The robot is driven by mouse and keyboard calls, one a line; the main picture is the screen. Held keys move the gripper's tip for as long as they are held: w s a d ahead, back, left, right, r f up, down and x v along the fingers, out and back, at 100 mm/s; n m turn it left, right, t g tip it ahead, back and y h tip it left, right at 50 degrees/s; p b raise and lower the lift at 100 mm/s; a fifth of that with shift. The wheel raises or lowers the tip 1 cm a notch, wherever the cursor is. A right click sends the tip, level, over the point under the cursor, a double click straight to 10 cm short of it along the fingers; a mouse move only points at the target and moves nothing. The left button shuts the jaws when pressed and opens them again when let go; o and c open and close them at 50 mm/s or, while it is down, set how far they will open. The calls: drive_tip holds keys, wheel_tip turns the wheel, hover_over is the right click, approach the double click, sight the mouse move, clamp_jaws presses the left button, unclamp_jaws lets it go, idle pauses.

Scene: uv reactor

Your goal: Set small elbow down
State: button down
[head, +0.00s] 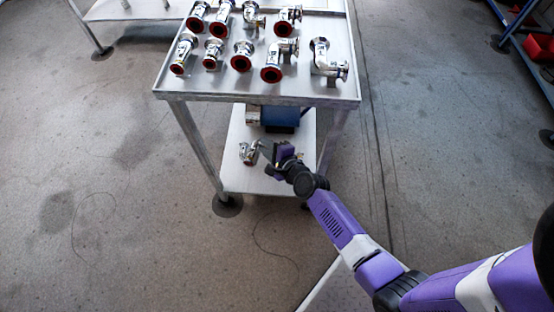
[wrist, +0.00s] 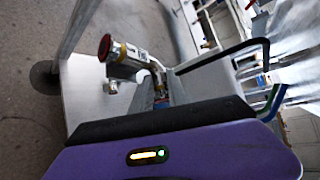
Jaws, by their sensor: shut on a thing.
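The small elbow (head: 248,153) is a shiny metal pipe piece at the lower shelf (head: 236,179) of the cart. In the wrist view the elbow (wrist: 128,54) shows a red end face and a yellowish band. My gripper (head: 262,150) reaches in from the right, under the cart's top, and is shut on the elbow. Its fingers also show in the wrist view (wrist: 158,75), partly hidden by the purple gripper body. I cannot tell whether the elbow touches the shelf.
Several metal elbows with red ends stand on the cart's top tray (head: 210,88), above my gripper. A blue box-like thing (head: 281,117) sits at the back of the lower shelf. Cart legs (head: 196,140) flank the shelf. Bare shelf shows in front of the elbow.

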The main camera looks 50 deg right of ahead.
drive_tip(key=w+d+f+m+b, duration=0.1)
drive_tip(key=d+f+b, duration=0.2)
drive_tip(key=f+b, duration=0.4)
drive_tip(key=w+d+f+m+h+b, duration=0.1)
drive_tip(key=d+f+b, duration=0.2)
drive_tip(key=f+b, duration=0.4)
drive_tip(key=w+d+f+h+b, duration=0.1)
drive_tip(key=d+f+b, duration=0.3)
drive_tip(key=f+b, duration=0.4)
drive_tip(key=shift+w+f+m+g, duration=0.2)
drive_tip(key=shift+f, duration=1.05)
drive_tip(key=shift+w+f+m+g, duration=0.15)
drive_tip(key=shift+f+m+g, duration=0.05)
drive_tip(key=shift+f, duration=1)
drive_tip(key=shift+f+b, duration=0.55)
drive_tip(key=c, duration=1.2)
unclamp_jaws()
drive_tip(key=shift+p+v, duration=1.95)
drive_tip(key=shift+v, duration=1.95)
drive_tip(key=shift+a, duration=0.1)
